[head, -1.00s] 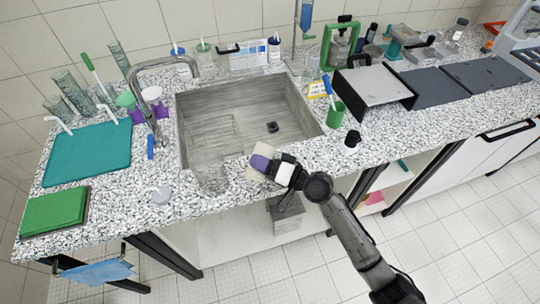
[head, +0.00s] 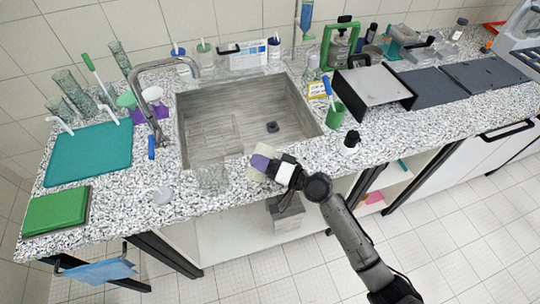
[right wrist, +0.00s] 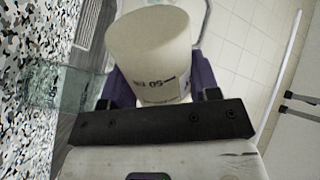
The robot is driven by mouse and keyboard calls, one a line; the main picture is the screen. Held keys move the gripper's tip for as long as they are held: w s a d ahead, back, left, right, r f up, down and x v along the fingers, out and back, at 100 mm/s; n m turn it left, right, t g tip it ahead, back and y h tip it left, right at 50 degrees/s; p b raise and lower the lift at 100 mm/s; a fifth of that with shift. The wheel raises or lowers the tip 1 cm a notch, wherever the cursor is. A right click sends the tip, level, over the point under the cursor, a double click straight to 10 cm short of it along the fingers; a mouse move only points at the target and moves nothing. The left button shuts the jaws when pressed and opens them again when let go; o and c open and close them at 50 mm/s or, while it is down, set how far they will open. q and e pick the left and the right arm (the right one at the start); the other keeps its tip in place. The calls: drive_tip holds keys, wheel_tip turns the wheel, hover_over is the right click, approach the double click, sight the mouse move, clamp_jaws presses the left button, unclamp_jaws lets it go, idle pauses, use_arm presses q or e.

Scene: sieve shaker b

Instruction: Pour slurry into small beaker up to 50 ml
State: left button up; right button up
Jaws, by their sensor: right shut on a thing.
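My right gripper (head: 264,164) is at the front edge of the sink and is shut on a whitish cup (right wrist: 150,52) with dark printed marks. In the right wrist view the cup sits between the purple fingers of the gripper (right wrist: 155,88); what is inside it cannot be seen. A clear glass beaker (head: 212,180) stands on the counter by the sink's front left edge, left of the held cup and apart from it. It also shows in the right wrist view (right wrist: 60,90); its fill level is not readable. My left gripper is not in view.
The sink (head: 230,105) lies behind the gripper. A small grey-white round item (head: 162,195) is on the counter at left. A teal mat (head: 90,155), a green pad (head: 55,210) and several glass vessels are further left.

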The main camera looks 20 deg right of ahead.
drive_tip(key=shift+r+m+p, duration=0.4)
drive_tip(key=shift+m+p, duration=0.3)
drive_tip(key=shift+p, duration=0.35)
idle(0.9)
drive_tip(key=shift+f+m+p, duration=0.35)
drive_tip(key=shift+m+p, duration=0.2)
drive_tip(key=shift+m, duration=0.15)
idle(1.9)
idle(0.7)
